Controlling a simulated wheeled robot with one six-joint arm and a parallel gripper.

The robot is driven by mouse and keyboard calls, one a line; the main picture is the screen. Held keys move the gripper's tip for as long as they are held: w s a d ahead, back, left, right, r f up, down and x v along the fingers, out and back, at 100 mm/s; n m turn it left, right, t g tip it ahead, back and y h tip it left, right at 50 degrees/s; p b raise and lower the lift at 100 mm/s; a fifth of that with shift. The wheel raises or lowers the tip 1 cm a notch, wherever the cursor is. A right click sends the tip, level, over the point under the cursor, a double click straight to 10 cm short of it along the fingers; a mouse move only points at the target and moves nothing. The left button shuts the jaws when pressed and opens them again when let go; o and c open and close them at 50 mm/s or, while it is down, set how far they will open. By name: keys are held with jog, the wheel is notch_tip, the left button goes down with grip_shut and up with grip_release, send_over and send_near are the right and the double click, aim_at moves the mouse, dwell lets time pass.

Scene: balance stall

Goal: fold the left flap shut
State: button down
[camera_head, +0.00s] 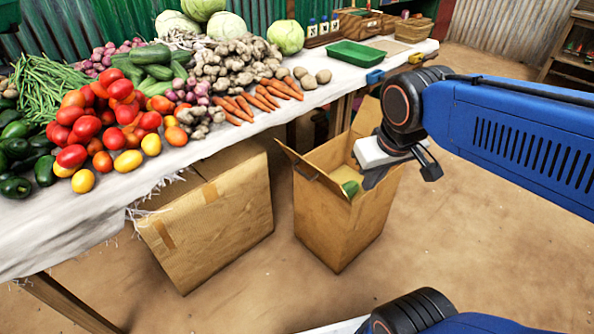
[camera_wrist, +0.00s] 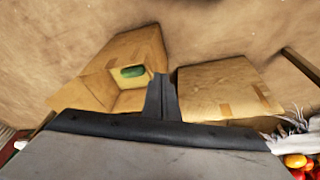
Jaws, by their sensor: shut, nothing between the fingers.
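An open cardboard box (camera_head: 335,225) stands on the floor in front of the table. Its left flap (camera_head: 299,163) slants up and outward from the left rim, and another flap (camera_head: 367,113) stands up at the back. A green vegetable (camera_head: 350,188) lies inside. My gripper (camera_head: 372,180) is shut and empty, over the right side of the opening in the head view. In the wrist view the shut fingers (camera_wrist: 161,86) point between the open box (camera_wrist: 145,50) and a second box; the green vegetable (camera_wrist: 132,71) shows inside the open one. Whether the fingers touch the box, I cannot tell.
A closed, taped box (camera_head: 222,215) stands left of the open one, also in the wrist view (camera_wrist: 225,85). The cloth-covered table (camera_head: 190,152) holds vegetables and a green tray (camera_head: 355,54) above and behind. The floor (camera_head: 480,250) to the right is clear.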

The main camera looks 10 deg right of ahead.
aim_at(296, 167)
jog(key=w+a+f+n+g+h, duration=0.1)
jog(key=w+a+f+n+h, duration=0.15)
jog(key=w+a, duration=0.7)
jog(key=w+a+f+n+g+h, duration=0.1)
jog(key=w+a+f+n, duration=0.15)
jog(key=w+a, duration=0.7)
jog(key=w+d+f, duration=0.4)
jog(key=d+f, duration=0.2)
jog(key=f, duration=0.3)
jog(key=shift+d+f, duration=0.4)
jog(key=shift+y, duration=0.25)
jog(key=shift+w+d+r+y, duration=0.2)
jog(key=shift+d+r+y, duration=0.1)
jog(key=shift+r, duration=0.05)
jog(key=shift+w+d+r+g, duration=0.2)
jog(key=shift+d+r+g, duration=0.1)
jog(key=shift+d, duration=0.05)
